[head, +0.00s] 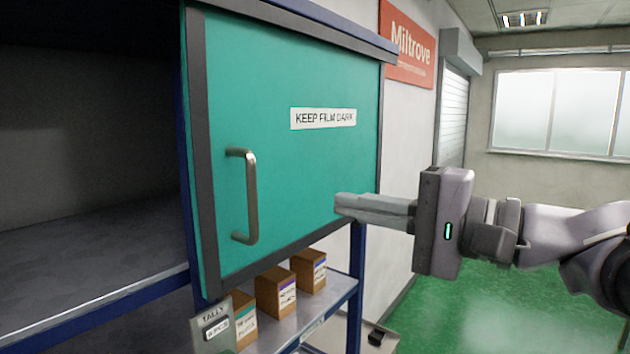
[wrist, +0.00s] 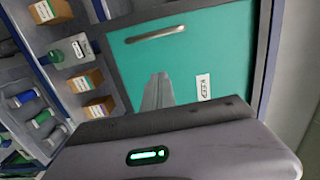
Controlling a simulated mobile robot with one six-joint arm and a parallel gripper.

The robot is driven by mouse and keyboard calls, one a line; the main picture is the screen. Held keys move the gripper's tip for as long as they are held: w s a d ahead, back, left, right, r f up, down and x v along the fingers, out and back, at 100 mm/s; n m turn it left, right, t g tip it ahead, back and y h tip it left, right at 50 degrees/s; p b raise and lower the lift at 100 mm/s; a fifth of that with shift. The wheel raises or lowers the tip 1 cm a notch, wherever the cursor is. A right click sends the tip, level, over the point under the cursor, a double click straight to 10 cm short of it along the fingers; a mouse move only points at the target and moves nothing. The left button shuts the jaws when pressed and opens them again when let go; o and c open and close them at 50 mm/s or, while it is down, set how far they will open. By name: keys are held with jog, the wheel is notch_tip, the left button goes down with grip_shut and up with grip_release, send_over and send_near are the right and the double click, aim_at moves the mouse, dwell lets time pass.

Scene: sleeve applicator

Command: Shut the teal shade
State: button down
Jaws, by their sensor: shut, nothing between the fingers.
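The teal shade (head: 285,70) is a flat panel with a dark frame and a "KEEP FILM DARK" label (head: 323,118). It covers the right part of the shelf bay, and the left part stands open and dark. Its grey upright handle (head: 252,195) is near its left edge. My gripper (head: 338,205) is shut and empty, in front of the shade's right part and well right of the handle. In the wrist view the closed fingers (wrist: 158,78) show against the teal shade (wrist: 225,60), with the handle (wrist: 155,35) beyond their tips. I cannot tell whether the fingers touch the shade.
Several brown boxes (head: 275,291) stand on the shelf below the shade, beside a grey "TALLY" counter (head: 215,325). A blue post (head: 356,275) supports the right side. The wrist view shows green and dark rolls (wrist: 30,97) on a rack. Green floor (head: 480,305) lies open at right.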

jog(key=w+a+p, duration=0.1)
jog(key=a+p, duration=0.2)
jog(key=a, duration=0.6)
jog(key=shift+w+a, duration=0.15)
jog(key=shift+w, duration=0.2)
jog(key=shift+f, duration=0.15)
